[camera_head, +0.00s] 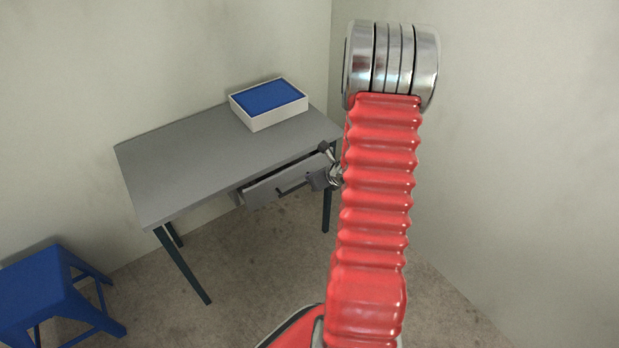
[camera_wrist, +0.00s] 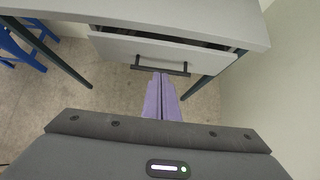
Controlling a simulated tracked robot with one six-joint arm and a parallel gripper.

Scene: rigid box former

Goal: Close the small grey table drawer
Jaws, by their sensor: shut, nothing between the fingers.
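The grey table (camera_head: 200,160) stands against the wall, and its small grey drawer (camera_head: 270,190) is partly pulled out under the front edge. In the wrist view the drawer front (camera_wrist: 120,47) stands out from the tabletop, with a dark gap above it. A dark bar handle (camera_wrist: 178,71) runs across the drawer front. My gripper (camera_wrist: 160,77) is shut and empty, its purple fingers together. The fingertips appear at the middle of the handle; I cannot tell whether they touch it. In the head view my red arm hides part of the gripper and the table's right end.
A white box with a blue top (camera_head: 270,97) sits at the back right of the tabletop. A blue stool (camera_head: 45,290) stands at the lower left. Walls close in behind and right of the table. The floor before the drawer looks clear.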

